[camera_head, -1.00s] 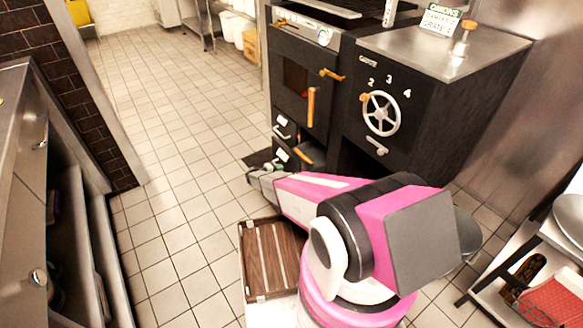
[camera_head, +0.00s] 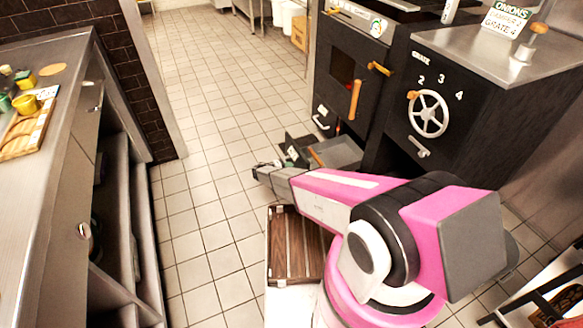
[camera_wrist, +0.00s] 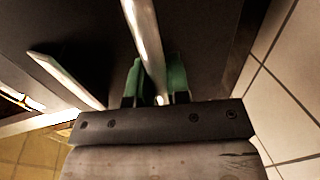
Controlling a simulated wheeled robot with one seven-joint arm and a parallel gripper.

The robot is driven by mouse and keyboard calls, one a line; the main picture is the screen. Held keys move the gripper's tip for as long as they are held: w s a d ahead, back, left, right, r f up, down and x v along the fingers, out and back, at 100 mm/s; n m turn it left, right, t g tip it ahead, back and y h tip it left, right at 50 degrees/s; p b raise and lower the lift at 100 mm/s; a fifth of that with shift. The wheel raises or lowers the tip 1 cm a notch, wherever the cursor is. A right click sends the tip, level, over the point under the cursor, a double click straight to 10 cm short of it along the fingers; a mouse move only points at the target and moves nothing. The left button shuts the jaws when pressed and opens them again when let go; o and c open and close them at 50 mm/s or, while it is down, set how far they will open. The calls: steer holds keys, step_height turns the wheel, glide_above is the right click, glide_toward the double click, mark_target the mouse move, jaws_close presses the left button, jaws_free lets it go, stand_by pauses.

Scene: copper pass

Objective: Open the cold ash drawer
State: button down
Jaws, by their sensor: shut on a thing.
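A low black ash drawer (camera_head: 295,152) under the oven stands pulled out, and its grey inside (camera_head: 340,152) shows from above. An orange piece shows at its near edge; I cannot tell what it is. The label is too small to read. My gripper (camera_head: 268,168) is low, at the drawer's front. In the wrist view my gripper's green fingers (camera_wrist: 158,82) lie on both sides of a metal bar handle (camera_wrist: 143,35) and are shut on it. The dark drawer front (camera_wrist: 205,40) fills much of that view.
Above, another black compartment with a pale handle (camera_head: 322,121) is shut. The oven (camera_head: 345,75) and a handwheel cabinet (camera_head: 450,100) stand behind. A wooden slatted crate (camera_head: 297,245) is near my base. A counter (camera_head: 60,170) runs at left. Tiled floor (camera_head: 205,150) is clear between.

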steer(key=c, duration=1.1)
jaws_free()
steer(key=v, duration=1)
steer(key=shift+s+a, duration=0.2)
steer(key=shift+a, duration=0.15)
steer(key=s+d+r+m+g+y, duration=0.1)
steer(key=s+d+r+g+y, duration=0.1)
steer(key=s+d+r, duration=0.3)
steer(key=s+d+r+m+g+y, duration=0.1)
steer(key=s+d+r+g+y, duration=0.1)
steer(key=d+r, duration=0.55)
steer(key=s+d+r+m+g+y, duration=0.1)
steer(key=s+d+r+g+y, duration=0.1)
steer(key=s+d+r, duration=0.35)
steer(key=s+d+r+y, duration=0.3)
steer(key=s+r, duration=0.3)
steer(key=r, duration=0.3)
steer(key=s+d+r+m+y, duration=0.1)
steer(key=s+d+r+y, duration=0.3)
steer(key=r, duration=0.5)
steer(key=shift+s+r+y, duration=0.4)
steer(key=shift+s+y, duration=0.3)
steer(key=shift+s, duration=0.3)
